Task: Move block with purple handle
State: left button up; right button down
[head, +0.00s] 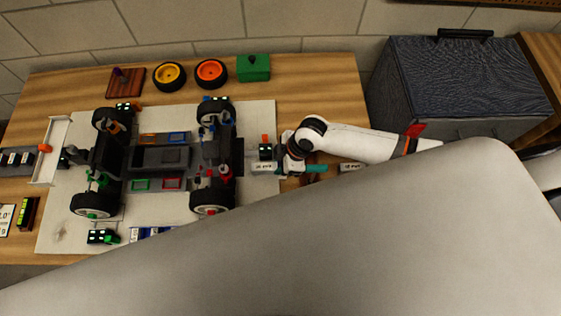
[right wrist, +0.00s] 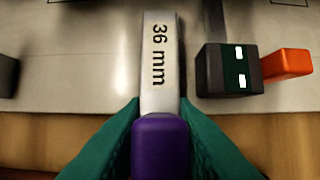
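The block with the purple handle (right wrist: 160,145) shows in the right wrist view, its pale bar marked "36 mm" pointing away from the gripper. My right gripper (right wrist: 160,112) has its green fingers pressed close on both sides of the block, around the front of the purple handle. In the head view the pale block (head: 263,166) extends left from my right gripper (head: 288,167) over the right edge of the light mat; its purple handle is hidden there. My left gripper is not in view.
The car chassis (head: 160,158) lies on the mat left of the block. A black block with an orange part (right wrist: 222,70) stands close to the right in the wrist view. Another labelled bar (head: 350,167) lies to the right. Loose wheels (head: 169,76) and a green box (head: 253,68) stand behind.

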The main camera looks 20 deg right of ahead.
jog(key=c, duration=1.1)
grip_release()
jog(key=shift+p+v, duration=5.45)
jog(key=shift+v, duration=0.55)
jog(key=shift+s, duration=0.15)
